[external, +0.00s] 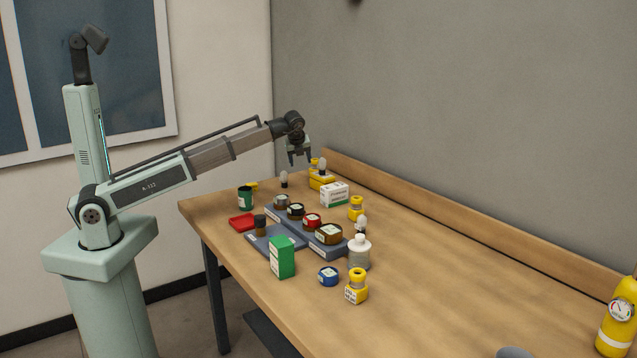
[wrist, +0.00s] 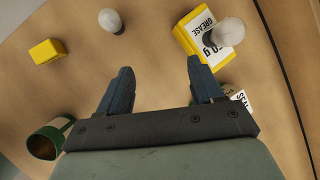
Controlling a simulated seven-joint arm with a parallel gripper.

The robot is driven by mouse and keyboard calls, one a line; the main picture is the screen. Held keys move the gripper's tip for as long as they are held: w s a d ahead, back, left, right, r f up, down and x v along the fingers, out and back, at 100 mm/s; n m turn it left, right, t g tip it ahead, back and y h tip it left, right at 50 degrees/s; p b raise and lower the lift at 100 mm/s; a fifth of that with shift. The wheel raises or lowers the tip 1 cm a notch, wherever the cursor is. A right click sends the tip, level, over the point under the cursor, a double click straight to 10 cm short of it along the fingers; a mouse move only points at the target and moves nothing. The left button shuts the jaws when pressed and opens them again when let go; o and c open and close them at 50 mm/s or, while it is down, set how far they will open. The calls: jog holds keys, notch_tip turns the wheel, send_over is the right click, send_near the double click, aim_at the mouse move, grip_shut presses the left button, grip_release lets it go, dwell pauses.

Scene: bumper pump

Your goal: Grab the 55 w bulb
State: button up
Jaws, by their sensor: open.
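A light bulb with a pale glass top and dark base stands on the table near its far end in the external view (external: 284,179). In the wrist view a bulb (wrist: 111,20) stands alone at the upper left. A second bulb (external: 322,165) is at the yellow grease box, and in the wrist view this bulb (wrist: 228,32) overlaps the box. A third bulb (external: 361,223) stands behind a white-capped bottle. No wattage marking is readable on any bulb. My gripper (external: 300,155) is open and empty above the far end of the table; its fingers (wrist: 159,72) are apart from both bulbs.
The yellow grease box (wrist: 187,38) is right of the fingers, a small yellow block (wrist: 47,51) left. A green cup (wrist: 48,140) is lower left. A grey stepped rack (external: 328,249) holds several jars. Bare table lies between the two nearer bulbs.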

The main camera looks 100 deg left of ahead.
jog(key=r+g+h, duration=0.1)
jog(key=g, duration=0.1)
send_over(284, 177)
jog(key=w+d, duration=0.2)
jog(key=w, duration=0.1)
jog(key=s, duration=0.1)
jog(key=shift+n, duration=0.4)
jog(key=x, duration=0.8)
jog(key=shift+s+d+f, duration=0.1)
jog(key=shift+d+f, duration=0.05)
jog(key=shift+f, duration=0.15)
jog(key=shift+x, duration=2.6)
jog(key=shift+s, duration=0.2)
jog(key=c, duration=1)
